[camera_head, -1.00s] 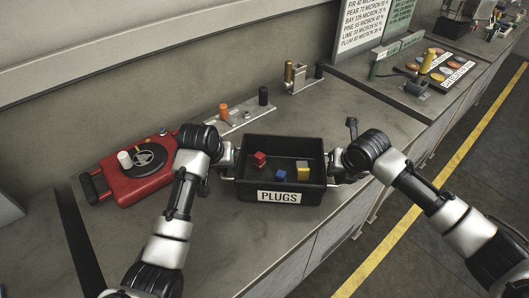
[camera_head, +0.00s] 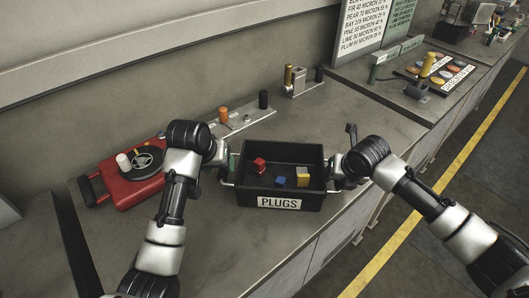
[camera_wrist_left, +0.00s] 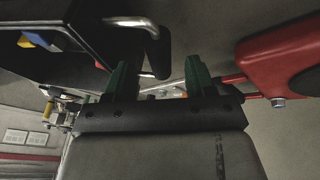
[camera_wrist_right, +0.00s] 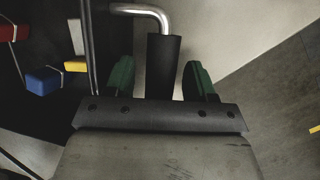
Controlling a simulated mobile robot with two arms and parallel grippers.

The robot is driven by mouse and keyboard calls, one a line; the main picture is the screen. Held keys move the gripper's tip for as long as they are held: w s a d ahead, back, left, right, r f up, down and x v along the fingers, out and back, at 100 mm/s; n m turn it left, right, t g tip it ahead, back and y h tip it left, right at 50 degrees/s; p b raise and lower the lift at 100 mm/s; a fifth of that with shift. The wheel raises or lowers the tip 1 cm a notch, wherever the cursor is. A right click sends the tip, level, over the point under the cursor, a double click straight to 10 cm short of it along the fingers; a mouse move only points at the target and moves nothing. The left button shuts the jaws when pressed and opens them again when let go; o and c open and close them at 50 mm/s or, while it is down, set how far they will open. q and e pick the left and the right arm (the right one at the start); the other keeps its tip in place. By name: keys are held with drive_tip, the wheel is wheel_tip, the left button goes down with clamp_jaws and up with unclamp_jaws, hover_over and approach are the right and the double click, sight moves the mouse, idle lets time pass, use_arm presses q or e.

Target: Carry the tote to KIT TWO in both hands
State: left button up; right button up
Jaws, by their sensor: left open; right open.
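The black tote (camera_head: 314,192), labelled PLUGS, sits on the grey counter with a metal handle on each side. Inside lie a red block (camera_head: 259,165), a blue block (camera_head: 280,182) and a yellow block (camera_head: 303,177). My left gripper (camera_wrist_left: 157,70) is open at the tote's left side; the left handle (camera_wrist_left: 135,22) shows just beyond its green fingertips. My right gripper (camera_wrist_right: 160,72) is open at the tote's right side; the dark grip of the right handle (camera_wrist_right: 163,66) shows between its fingers in the picture. Contact cannot be told. I cannot read any KIT TWO label.
A red case (camera_head: 130,185) with a dark reel lies left of the tote. A rail with pegs (camera_head: 240,122) and a metal bracket (camera_head: 300,87) stand along the wall. Farther right are a sign board (camera_head: 364,32) and a panel of coloured discs (camera_head: 438,70).

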drive_tip(key=shift+r, duration=0.2)
use_arm(q)
drive_tip(key=v, duration=0.7)
drive_tip(key=shift+r, duration=0.2)
use_arm(e)
drive_tip(key=v, duration=1.1)
drive_tip(key=shift+s+r, duration=0.15)
drive_tip(key=shift+r, duration=0.15)
use_arm(q)
drive_tip(key=shift+s, duration=0.1)
